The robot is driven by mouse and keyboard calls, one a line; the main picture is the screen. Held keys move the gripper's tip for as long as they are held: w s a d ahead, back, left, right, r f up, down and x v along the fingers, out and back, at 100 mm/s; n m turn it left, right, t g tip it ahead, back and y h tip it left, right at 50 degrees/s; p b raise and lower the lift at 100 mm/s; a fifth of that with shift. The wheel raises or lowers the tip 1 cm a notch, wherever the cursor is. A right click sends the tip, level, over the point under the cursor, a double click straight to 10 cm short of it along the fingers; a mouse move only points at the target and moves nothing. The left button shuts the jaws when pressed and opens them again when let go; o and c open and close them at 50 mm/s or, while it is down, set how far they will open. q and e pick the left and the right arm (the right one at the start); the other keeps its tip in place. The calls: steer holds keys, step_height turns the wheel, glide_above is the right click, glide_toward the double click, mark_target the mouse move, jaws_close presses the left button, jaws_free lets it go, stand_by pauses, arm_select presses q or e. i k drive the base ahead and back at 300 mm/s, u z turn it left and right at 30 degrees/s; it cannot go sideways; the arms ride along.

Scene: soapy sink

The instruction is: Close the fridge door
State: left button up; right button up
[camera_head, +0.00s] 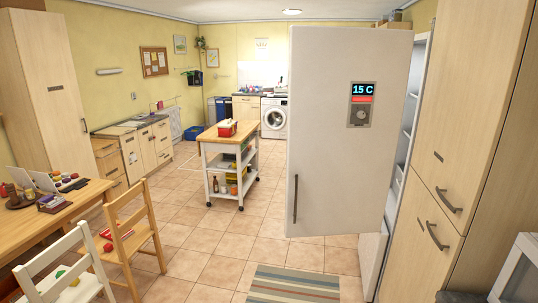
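The fridge door (331,150) is white and stands open at the right of the view, swung out from the fridge. It has a dark vertical handle (295,199) near its lower left edge. A display panel (360,103) on its upper right reads "15 C" above a red strip. The fridge interior (407,130) shows as a narrow band with shelves to the right of the door. Neither of my grippers is in view.
A wooden-topped trolley (229,138) stands mid-room. A striped rug (293,284) lies on the tiled floor before the door. Tall wooden cabinets (478,150) flank the fridge on the right. Two chairs (128,234) and a desk (40,220) are at the left. The central floor is clear.

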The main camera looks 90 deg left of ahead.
mark_target(340, 166)
steer(key=u, duration=2.55)
steer(key=k, duration=0.6)
steer(key=u, duration=0.6)
steer(key=i, duration=2.45)
steer(key=z, duration=1.5)
steer(key=i, duration=0.2)
